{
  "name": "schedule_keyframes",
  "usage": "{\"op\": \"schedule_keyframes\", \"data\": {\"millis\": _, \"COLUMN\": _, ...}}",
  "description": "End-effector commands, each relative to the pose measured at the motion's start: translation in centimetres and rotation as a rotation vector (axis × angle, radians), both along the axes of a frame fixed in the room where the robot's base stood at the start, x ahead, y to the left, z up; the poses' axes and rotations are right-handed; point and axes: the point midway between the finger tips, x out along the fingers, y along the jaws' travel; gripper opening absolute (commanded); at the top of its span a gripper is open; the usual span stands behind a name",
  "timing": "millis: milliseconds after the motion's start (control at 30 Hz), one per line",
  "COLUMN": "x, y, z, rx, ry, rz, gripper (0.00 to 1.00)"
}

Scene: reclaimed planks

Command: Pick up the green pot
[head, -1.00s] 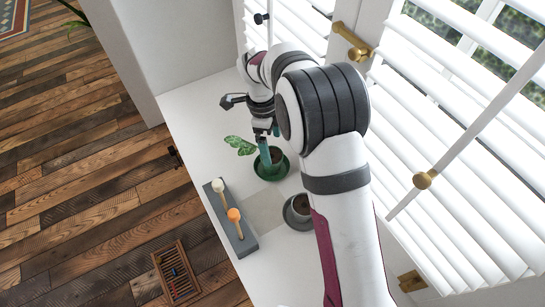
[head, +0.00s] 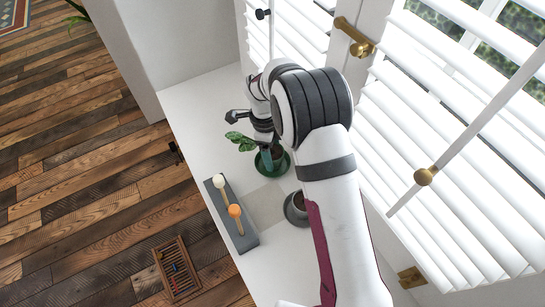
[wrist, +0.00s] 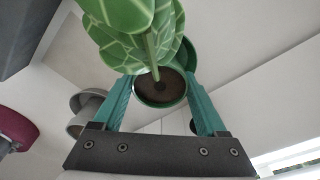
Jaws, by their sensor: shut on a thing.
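The green pot (wrist: 172,101) holds dark soil and a plant with pale-veined green leaves (wrist: 115,22). In the wrist view it sits between the two teal fingers of my gripper (wrist: 158,88), which is shut on it. In the head view my gripper (head: 267,158) is at the plant, and the leaves (head: 240,141) stick out to the left. A green saucer (head: 284,168) shows there around and below the fingers. The arm and fingers hide much of the pot in the head view, and I cannot tell whether it is clear of the saucer.
A grey pot on a dark saucer (head: 292,214) stands nearer the camera, close to my arm. A slate tray (head: 241,240) with two round-headed tools lies at the sill's left edge. White shutters (head: 440,150) line the right. A wooden crate (head: 176,270) is on the plank floor.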

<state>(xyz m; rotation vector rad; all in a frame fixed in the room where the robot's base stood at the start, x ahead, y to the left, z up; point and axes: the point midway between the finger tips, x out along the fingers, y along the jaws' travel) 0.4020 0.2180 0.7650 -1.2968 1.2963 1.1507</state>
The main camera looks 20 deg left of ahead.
Motion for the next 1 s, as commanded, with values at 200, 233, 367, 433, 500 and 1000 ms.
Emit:
{"op": "schedule_keyframes", "data": {"millis": 200, "x": 0.0, "y": 0.0, "z": 0.1, "rx": 0.001, "ry": -0.001, "rz": 0.0, "gripper": 0.0}}
{"op": "schedule_keyframes", "data": {"millis": 233, "x": 0.0, "y": 0.0, "z": 0.1, "rx": 0.001, "ry": -0.001, "rz": 0.0, "gripper": 0.0}}
{"op": "schedule_keyframes", "data": {"millis": 367, "x": 0.0, "y": 0.0, "z": 0.2, "rx": 0.001, "ry": -0.002, "rz": 0.0, "gripper": 0.0}}
{"op": "schedule_keyframes", "data": {"millis": 433, "x": 0.1, "y": 0.1, "z": 1.0, "rx": 0.002, "ry": -0.004, "rz": 0.0, "gripper": 0.0}}
{"op": "schedule_keyframes", "data": {"millis": 500, "x": 0.1, "y": 0.1, "z": 2.6, "rx": 0.003, "ry": -0.005, "rz": 0.0, "gripper": 0.0}}
{"op": "schedule_keyframes", "data": {"millis": 1000, "x": 0.0, "y": 0.0, "z": 11.7, "rx": -0.001, "ry": -0.002, "rz": 0.0, "gripper": 0.0}}
